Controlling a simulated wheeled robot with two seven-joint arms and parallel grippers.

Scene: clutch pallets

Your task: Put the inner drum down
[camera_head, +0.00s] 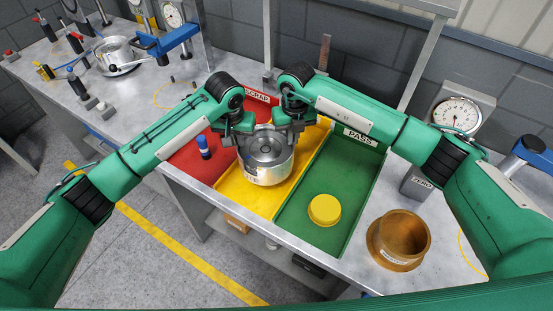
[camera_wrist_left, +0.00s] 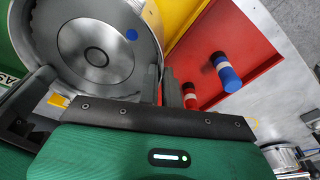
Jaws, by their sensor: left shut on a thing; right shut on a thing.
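The inner drum (camera_head: 266,158) is a silver metal cylinder with a round recessed top, held over or on the yellow tray (camera_head: 247,202). I cannot tell whether its base touches the tray. My left gripper (camera_head: 240,135) is shut on its left rim, and my right gripper (camera_head: 291,116) is shut on its far right rim. In the left wrist view the drum (camera_wrist_left: 120,60) fills the upper left, with a blue dot on its face. My left gripper (camera_wrist_left: 158,85) shows there at the drum's edge.
The red SCRAP tray (camera_head: 187,160) holds a blue-topped peg (camera_head: 204,148). The green PASS tray (camera_head: 325,174) holds a yellow round piece (camera_head: 324,210). A bronze cup (camera_head: 399,238) and a dial gauge (camera_head: 457,114) stand at the right. The green tray has free room.

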